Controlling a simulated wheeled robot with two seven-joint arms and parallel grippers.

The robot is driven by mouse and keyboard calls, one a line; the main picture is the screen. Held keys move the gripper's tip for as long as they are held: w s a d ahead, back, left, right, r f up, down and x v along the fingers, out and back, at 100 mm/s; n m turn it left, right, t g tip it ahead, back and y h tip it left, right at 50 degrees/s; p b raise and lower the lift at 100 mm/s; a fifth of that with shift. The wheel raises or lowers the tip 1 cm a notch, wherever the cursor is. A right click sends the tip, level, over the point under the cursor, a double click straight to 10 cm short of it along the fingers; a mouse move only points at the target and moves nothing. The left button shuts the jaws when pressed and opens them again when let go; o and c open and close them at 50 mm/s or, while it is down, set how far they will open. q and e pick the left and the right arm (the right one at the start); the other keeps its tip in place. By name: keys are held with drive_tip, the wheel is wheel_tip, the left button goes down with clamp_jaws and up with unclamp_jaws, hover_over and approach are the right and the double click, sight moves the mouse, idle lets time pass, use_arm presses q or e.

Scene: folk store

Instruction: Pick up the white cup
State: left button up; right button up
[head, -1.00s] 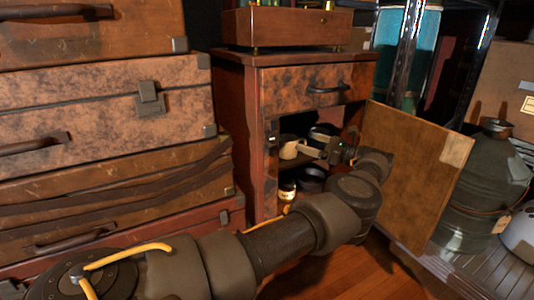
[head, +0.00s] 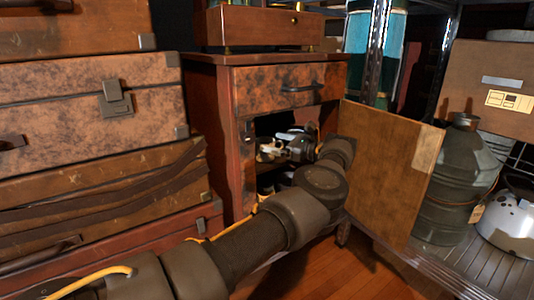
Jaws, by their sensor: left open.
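The white cup (head: 267,148) is on the upper shelf inside the small wooden cabinet (head: 232,140), near its left side. My left gripper (head: 284,150) reaches into the cabinet through the open door side, just right of the cup. It is open, with its fingers close to the cup and partly covering it. Whether the fingers touch the cup cannot be told at this size. My right gripper is out of view.
The cabinet's open door (head: 390,170) stands right of my left arm. A drawer (head: 290,86) is above the opening. Dark pots sit on the lower shelf. Stacked suitcases (head: 95,110) fill the left. A metal canister (head: 458,185) stands at right.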

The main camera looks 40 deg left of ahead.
sight(257, 139)
use_arm(q)
drive_tip(key=b+x, duration=0.1)
drive_tip(key=x, duration=0.3)
drive_tip(key=shift+a, duration=0.2)
drive_tip(key=shift+c, duration=0.2)
drive_tip(key=c, duration=1.1)
drive_tip(key=shift+c, duration=0.2)
